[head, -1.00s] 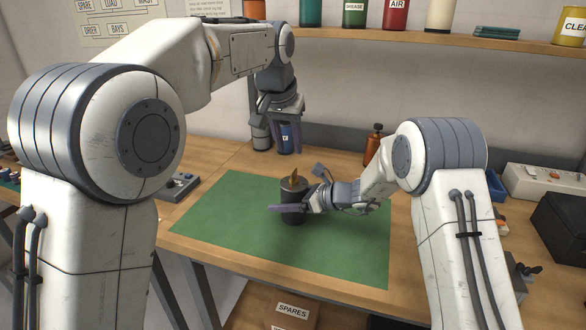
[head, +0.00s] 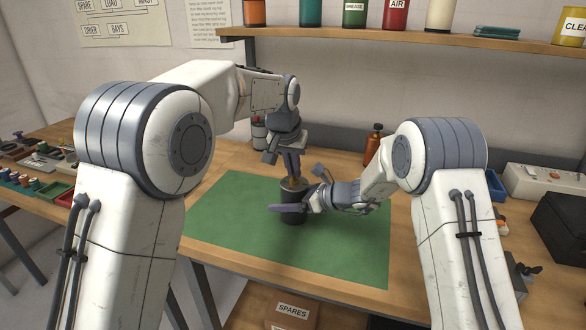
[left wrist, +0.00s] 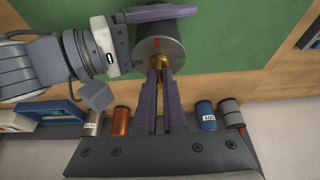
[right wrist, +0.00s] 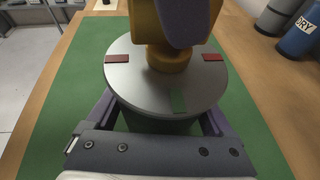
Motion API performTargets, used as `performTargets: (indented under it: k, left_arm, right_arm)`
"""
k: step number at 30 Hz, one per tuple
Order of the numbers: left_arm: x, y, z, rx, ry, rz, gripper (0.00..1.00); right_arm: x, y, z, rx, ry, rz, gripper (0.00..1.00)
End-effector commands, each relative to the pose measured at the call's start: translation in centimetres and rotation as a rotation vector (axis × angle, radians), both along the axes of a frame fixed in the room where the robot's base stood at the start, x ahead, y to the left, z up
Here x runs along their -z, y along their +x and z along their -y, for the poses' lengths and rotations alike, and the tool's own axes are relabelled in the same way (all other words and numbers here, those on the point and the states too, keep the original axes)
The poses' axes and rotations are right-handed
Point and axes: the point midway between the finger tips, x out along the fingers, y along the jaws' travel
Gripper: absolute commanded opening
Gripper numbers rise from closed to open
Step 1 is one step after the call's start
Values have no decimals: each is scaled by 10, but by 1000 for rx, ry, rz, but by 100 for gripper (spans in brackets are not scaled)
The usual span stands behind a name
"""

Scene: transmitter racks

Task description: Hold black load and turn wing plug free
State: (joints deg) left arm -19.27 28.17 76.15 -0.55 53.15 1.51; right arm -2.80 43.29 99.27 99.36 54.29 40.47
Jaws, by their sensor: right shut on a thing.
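The black load (head: 292,212) is a dark upright cylinder on the green mat. Its grey top (right wrist: 130,87) carries two red marks and one green mark in the right wrist view. The brass wing plug (right wrist: 167,58) sits in the middle of that top and also shows in the left wrist view (left wrist: 158,61). My right gripper (head: 288,208) is shut on the load's body from the right. My left gripper (left wrist: 161,76) points down from above, its fingers slightly apart with tips at the plug. A left finger partly hides the plug in the right wrist view.
The green mat (head: 235,230) lies on a wooden bench and is otherwise clear. Behind are an orange bottle (head: 373,144) and grey and blue cans (right wrist: 304,36). A shelf (head: 400,37) with tins runs above. A black box (head: 557,226) stands at the right.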

Motion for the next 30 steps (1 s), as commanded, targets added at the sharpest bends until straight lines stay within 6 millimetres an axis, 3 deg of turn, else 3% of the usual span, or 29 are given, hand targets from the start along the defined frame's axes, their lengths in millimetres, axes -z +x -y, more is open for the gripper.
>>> performTargets:
  k: [14, 30]
  left_arm:
    - [0, 0, 1, -48, 2, 0, 0]
    - [0, 0, 4, -475, 3, -2, 0]
  right_arm:
    - [-1, 0, 0, 0, 0, 1, 0]
    - [-1, 0, 0, 0, 0, 2, 0]
